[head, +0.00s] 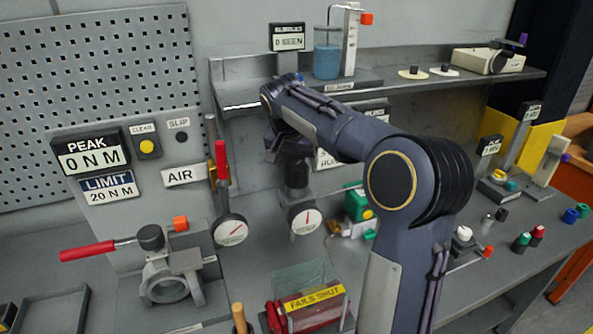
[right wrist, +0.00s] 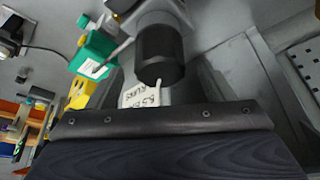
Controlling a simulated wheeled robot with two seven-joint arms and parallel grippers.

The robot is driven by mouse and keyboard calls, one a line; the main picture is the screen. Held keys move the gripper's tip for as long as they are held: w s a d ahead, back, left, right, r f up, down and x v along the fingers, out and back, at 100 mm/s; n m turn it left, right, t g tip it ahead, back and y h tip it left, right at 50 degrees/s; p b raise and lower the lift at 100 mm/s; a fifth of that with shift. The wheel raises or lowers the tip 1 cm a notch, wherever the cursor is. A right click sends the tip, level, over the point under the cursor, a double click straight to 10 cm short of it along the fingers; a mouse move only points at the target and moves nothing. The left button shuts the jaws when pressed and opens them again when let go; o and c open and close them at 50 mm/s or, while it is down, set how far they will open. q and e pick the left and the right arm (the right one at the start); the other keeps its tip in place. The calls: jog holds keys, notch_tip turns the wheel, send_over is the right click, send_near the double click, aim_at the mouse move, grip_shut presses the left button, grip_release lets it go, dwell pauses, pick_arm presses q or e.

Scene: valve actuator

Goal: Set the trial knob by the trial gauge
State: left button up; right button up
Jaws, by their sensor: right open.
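A black knob (head: 297,176) stands on the back panel, directly above a round white gauge (head: 304,217) with a red needle, which I take to be the trial pair. My right gripper (head: 290,148) is at the knob's upper end; my arm partly covers it. In the right wrist view the black knob (right wrist: 160,54) is just past the dark edge of my gripper (right wrist: 160,118), and a small gap seems to show. The fingertips are not clear there, but the gripper is open and holds nothing. My left gripper is not in view.
A second gauge (head: 231,231) hangs left, below a red lever (head: 221,163). A red-handled valve (head: 165,275) stands at the lower left. A green box (head: 358,203) is right of the gauge. A shelf (head: 420,84) runs behind my arm. A white label (right wrist: 148,95) lies near the knob.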

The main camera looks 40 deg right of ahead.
aim_at(296, 166)
jog(key=v, duration=0.4)
dwell(0.4)
jog(key=s+a+f+n+t+y, duration=0.1)
jog(key=s+a+f+n+y, duration=0.2)
jog(key=s+a+f, duration=0.4)
jog(key=s+a+f+n+t+y, duration=0.1)
jog(key=s+a+f+n+y, duration=0.3)
jog(key=s+a, duration=0.9)
jog(key=s+f+n, duration=0.2)
jog(key=s+f, duration=0.1)
jog(key=s, duration=0.3)
jog(key=shift+s+a+t+y, duration=0.3)
jog(key=shift+s+t, duration=0.1)
